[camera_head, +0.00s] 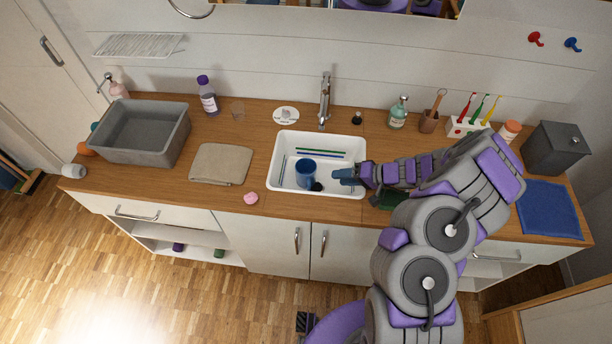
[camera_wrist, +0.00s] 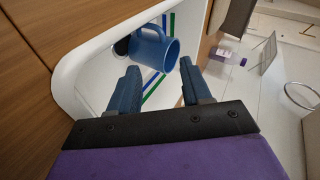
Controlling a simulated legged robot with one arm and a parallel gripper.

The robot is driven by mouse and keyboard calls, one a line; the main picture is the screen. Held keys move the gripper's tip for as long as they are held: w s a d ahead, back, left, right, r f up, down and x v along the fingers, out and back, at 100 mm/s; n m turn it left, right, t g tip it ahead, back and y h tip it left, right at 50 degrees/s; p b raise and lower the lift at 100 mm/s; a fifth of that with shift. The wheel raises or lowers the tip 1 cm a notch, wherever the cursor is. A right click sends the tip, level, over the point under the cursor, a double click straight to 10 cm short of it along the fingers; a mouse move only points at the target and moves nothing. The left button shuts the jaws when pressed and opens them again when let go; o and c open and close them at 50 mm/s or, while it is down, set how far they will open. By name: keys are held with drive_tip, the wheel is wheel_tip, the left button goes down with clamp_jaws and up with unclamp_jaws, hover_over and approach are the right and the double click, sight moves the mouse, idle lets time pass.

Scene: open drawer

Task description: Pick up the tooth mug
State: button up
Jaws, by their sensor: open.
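The tooth mug (camera_head: 305,173) is a blue cup with a handle. It stands in the white sink basin (camera_head: 345,189), left of my gripper (camera_head: 344,176) in the head view. My gripper (camera_wrist: 159,70) is open and empty, with a gap to the mug. The mug's far side is hidden in the wrist view.
A black round thing (camera_head: 317,186) lies beside the mug. A grey tub (camera_head: 181,133), folded cloth (camera_head: 221,164) and pink item (camera_head: 251,198) are to the left.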

approach(307, 178)
wheel_tip(307, 178, down, 2)
drive_tip(key=a, duration=0.1)
drive_tip(key=b+x, duration=0.1)
drive_tip(key=x, duration=0.1)
drive_tip(key=b+x, duration=0.1)
drive_tip(key=x, duration=0.2)
drive_tip(key=shift+s, duration=0.25)
drive_tip(key=shift+w+a+f, duration=0.1)
drive_tip(key=shift+a+f, duration=0.05)
drive_tip(key=shift+a, duration=0.15)
clamp_jaws()
drive_tip(key=shift+d, duration=0.1)
